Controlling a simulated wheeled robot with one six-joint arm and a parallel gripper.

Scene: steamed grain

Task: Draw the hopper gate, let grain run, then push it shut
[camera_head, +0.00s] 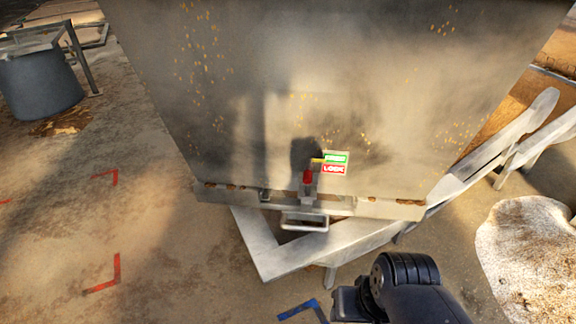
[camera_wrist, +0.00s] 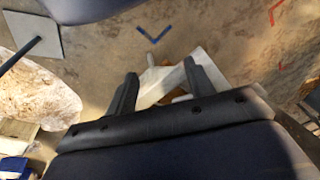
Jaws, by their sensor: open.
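The hopper (camera_head: 330,80) is a large grey metal bin with rusty speckles, filling the upper middle of the head view. Its gate handle (camera_head: 305,222), a pale metal loop, sticks out below the bottom edge. A red latch (camera_head: 308,177) stands just above the handle, beside a green and red label (camera_head: 335,169) reading LOCK. My gripper (camera_wrist: 161,72) is open in the wrist view, its two dark fingers apart with nothing held. In the head view my dark arm is at the bottom, below and right of the handle; the fingertips are not clear there.
A pale metal stand (camera_head: 350,247) supports the hopper. A pale, lumpy sack or pile (camera_head: 530,255) lies at right. A dark bucket (camera_head: 40,85) stands at far left. Red (camera_head: 105,275) and blue (camera_head: 300,310) corner marks lie on the floor. The left floor is largely clear.

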